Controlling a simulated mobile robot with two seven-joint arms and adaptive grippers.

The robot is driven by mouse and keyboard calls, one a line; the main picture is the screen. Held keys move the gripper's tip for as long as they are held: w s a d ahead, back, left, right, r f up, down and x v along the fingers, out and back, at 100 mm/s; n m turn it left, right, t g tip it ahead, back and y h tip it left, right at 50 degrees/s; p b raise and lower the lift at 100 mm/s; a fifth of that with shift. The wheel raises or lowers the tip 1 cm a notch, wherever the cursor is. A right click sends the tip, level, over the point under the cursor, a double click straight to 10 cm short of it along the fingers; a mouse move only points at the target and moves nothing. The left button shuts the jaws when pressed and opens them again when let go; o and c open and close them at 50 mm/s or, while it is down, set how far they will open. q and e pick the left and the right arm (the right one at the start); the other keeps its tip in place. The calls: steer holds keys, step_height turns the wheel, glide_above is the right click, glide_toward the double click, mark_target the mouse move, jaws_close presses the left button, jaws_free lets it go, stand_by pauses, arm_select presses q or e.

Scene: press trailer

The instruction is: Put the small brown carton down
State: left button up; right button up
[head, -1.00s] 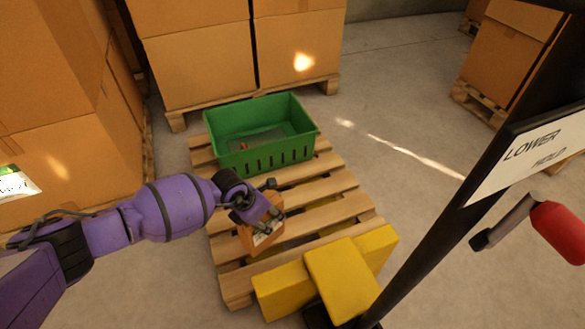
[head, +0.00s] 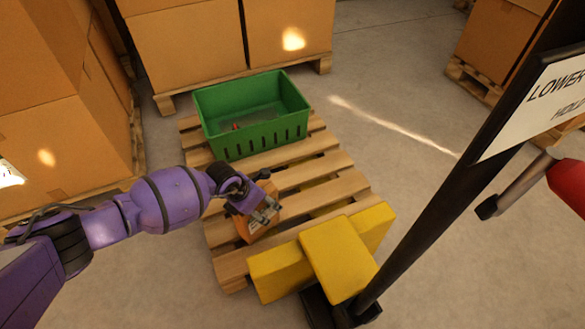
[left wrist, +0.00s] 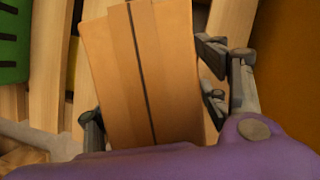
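The small brown carton (head: 255,219) is over the near left part of the wooden pallet (head: 331,187), with a pale label on the side in the head view. My left gripper (head: 266,198) has its fingers on both sides of it and appears shut on it. In the left wrist view the carton (left wrist: 150,75), with a dark seam down its middle, fills the space between the fingers (left wrist: 150,100). I cannot tell whether its underside touches the slats. My right gripper is not in view.
A green crate (head: 255,146) with a small red item inside stands on the pallet's far end. Yellow blocks (head: 338,258) lie at its near end. A black post (head: 430,190) with a sign and a red-gripped lever (head: 566,185) rise at right. Large cartons (head: 185,50) stand behind.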

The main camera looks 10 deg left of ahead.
arm_select(q)
steer(key=shift+r, duration=0.1)
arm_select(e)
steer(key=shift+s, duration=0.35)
arm_select(q)
steer(key=p+v, duration=0.5)
steer(key=v, duration=0.6)
steer(key=shift+s+a+r, duration=0.1)
steer(key=shift+s+a+r+p, duration=0.1)
steer(key=shift+s+r+p, duration=0.1)
steer(key=shift+r+p, duration=0.1)
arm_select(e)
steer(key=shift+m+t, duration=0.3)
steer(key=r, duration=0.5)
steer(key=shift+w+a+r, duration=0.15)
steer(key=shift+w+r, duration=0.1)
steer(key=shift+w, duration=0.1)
